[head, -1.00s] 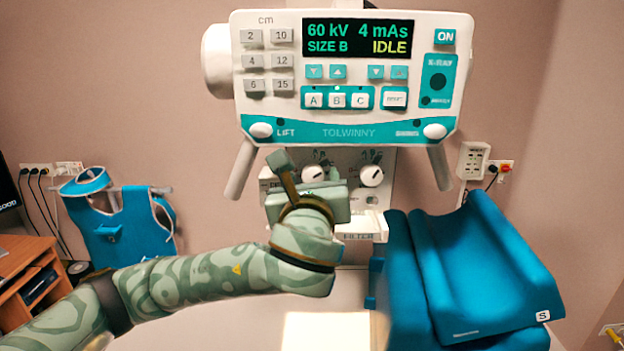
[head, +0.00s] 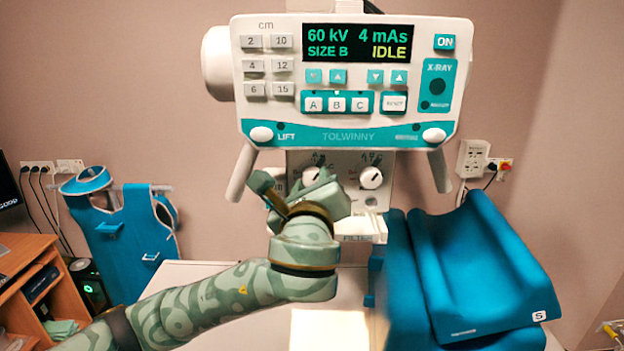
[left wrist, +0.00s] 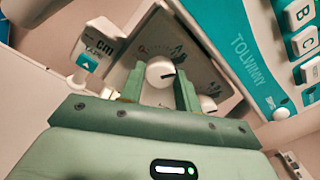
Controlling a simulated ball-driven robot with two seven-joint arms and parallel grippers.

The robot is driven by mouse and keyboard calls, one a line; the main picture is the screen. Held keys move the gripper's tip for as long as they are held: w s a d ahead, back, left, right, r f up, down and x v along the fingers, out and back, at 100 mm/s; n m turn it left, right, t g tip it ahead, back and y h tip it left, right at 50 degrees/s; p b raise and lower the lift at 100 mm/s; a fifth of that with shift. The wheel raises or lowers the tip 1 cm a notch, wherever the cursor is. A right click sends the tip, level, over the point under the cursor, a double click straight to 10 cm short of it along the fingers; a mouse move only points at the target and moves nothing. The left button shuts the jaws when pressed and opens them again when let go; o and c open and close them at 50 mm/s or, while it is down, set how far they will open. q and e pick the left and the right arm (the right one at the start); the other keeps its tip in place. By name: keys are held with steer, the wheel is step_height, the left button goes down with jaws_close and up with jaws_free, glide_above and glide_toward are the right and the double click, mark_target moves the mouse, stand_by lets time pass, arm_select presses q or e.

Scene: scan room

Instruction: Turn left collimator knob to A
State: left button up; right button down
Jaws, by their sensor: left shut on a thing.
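The left collimator knob (head: 311,173), white and round, sits on the grey collimator panel under the control console, partly hidden by my left gripper (head: 322,184). In the left wrist view the left knob (left wrist: 160,73) is between the two green fingers of my left gripper (left wrist: 160,87), which is shut on it. A dark pointer line on the knob runs toward the right of that view. Printed dial marks show around it, but their letters are too small to read. The right collimator knob (head: 371,178) stands free beside it. My right gripper is not in view.
The console (head: 350,80) hangs just above, its display reading SIZE B and IDLE. Its handles (head: 241,173) hang down at both sides. A blue apron (head: 125,240) hangs at left.

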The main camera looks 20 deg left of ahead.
arm_select(q)
steer(key=n+p, duration=0.1)
steer(key=n, duration=0.4)
stand_by(0.6)
steer(key=o, duration=1)
